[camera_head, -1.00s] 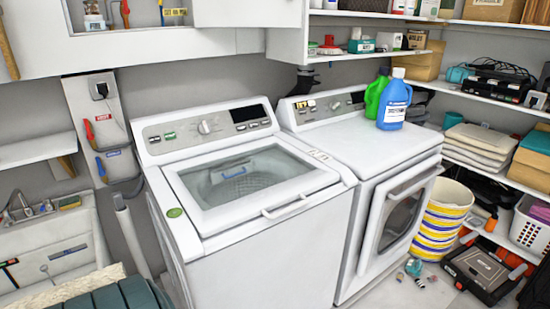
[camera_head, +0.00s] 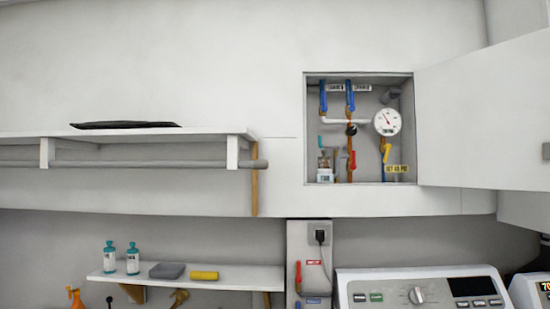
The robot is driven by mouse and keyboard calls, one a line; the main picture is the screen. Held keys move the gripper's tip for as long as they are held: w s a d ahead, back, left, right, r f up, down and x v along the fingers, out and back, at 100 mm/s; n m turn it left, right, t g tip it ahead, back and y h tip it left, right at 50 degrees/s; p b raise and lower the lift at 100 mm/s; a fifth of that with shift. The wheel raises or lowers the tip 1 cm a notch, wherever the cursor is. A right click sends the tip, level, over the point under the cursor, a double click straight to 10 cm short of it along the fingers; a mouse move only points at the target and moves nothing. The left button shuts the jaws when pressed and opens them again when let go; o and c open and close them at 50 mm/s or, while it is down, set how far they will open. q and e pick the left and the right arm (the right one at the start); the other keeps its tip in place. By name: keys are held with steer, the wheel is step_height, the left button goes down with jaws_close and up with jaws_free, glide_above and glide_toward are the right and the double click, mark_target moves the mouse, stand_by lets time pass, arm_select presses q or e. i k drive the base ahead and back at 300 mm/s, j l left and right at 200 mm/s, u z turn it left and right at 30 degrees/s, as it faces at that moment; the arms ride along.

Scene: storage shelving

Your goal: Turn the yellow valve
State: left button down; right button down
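The yellow valve (camera_head: 387,153) is a small yellow lever on the right-hand pipe inside an open wall cabinet (camera_head: 309,130). It sits just below a round white pressure gauge (camera_head: 388,122) and above a yellow label (camera_head: 398,168). The lever stands close to upright with a slight tilt. Blue-handled valves (camera_head: 350,96) are at the top of the cabinet, and a red lever (camera_head: 352,160) is on the middle pipe. Neither of my grippers shows in this view.
The cabinet's white door (camera_head: 485,115) is swung open to the right. A long shelf (camera_head: 125,133) with a dark flat item projects at left. A washing machine (camera_head: 420,287) stands below the cabinet. A lower shelf (camera_head: 225,280) holds bottles.

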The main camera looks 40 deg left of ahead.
mark_target(387, 147)
steer(key=i+j+u, duration=0.1)
steer(key=j+u, duration=0.15)
steer(key=j, duration=0.15)
steer(key=i+j+u, duration=0.35)
steer(key=j+u, duration=0.15)
steer(key=j, duration=0.2)
steer(key=i+j+u, duration=0.3)
steer(key=k, duration=0.05)
